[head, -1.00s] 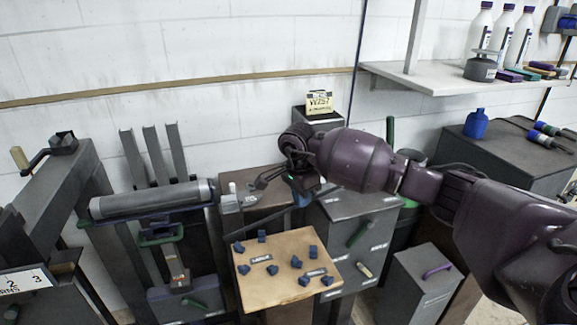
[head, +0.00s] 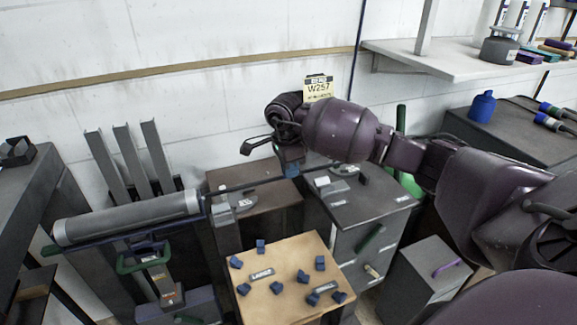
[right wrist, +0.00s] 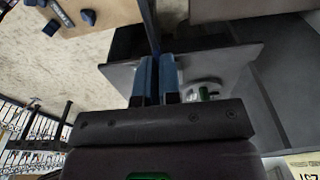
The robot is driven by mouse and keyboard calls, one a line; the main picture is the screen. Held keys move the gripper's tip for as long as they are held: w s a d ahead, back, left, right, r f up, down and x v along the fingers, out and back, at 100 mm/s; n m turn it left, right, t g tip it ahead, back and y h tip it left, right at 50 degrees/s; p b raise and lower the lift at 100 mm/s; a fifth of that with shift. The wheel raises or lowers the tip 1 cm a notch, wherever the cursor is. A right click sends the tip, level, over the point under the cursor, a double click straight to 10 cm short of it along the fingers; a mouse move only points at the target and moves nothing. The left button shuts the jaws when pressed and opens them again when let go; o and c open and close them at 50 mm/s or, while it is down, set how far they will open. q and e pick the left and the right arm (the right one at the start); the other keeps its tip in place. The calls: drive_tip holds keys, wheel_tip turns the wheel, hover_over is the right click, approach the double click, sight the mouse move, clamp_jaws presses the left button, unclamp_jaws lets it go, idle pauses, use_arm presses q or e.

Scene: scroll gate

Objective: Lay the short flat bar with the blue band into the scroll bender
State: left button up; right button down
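My right gripper (head: 291,168) is over the brown and grey cabinets, in front of the wall. A thin dark flat bar (head: 240,188) reaches left from it in the head view. In the right wrist view the two blue fingers (right wrist: 157,78) are close together, with the dark blue bar (right wrist: 150,28) running up from between them. I cannot make out a separate blue band. A rounded metal fixture (head: 241,204), possibly the scroll bender, is just below the bar. My left gripper is not in view.
A tan board (head: 262,297) with several blue blocks is in front. A long grey roller (head: 128,218) lies at the left. A second metal fixture (head: 335,184) sits on the dark cabinet at the right.

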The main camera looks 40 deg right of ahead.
use_arm(q)
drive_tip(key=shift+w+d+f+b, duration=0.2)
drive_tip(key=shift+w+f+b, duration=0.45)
drive_tip(key=shift+b, duration=0.6)
use_arm(e)
wheel_tip(320, 180, down, 7)
drive_tip(key=shift+r, duration=0.2)
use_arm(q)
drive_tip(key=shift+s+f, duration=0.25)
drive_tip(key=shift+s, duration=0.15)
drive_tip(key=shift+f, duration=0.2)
use_arm(e)
drive_tip(key=shift+f, duration=0.25)
drive_tip(key=c, duration=1.2)
unclamp_jaws()
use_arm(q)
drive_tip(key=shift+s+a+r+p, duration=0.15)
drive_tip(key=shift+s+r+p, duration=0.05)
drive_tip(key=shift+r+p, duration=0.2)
use_arm(e)
drive_tip(key=shift+w+a+r, duration=0.1)
drive_tip(key=shift+a+r, duration=0.05)
drive_tip(key=shift+r, duration=1.65)
drive_tip(key=shift+a+r, duration=0.15)
drive_tip(key=shift+r, duration=1.7)
drive_tip(key=shift+w+a+r, duration=0.1)
drive_tip(key=shift+a+r, duration=0.05)
drive_tip(key=shift+r, duration=1.65)
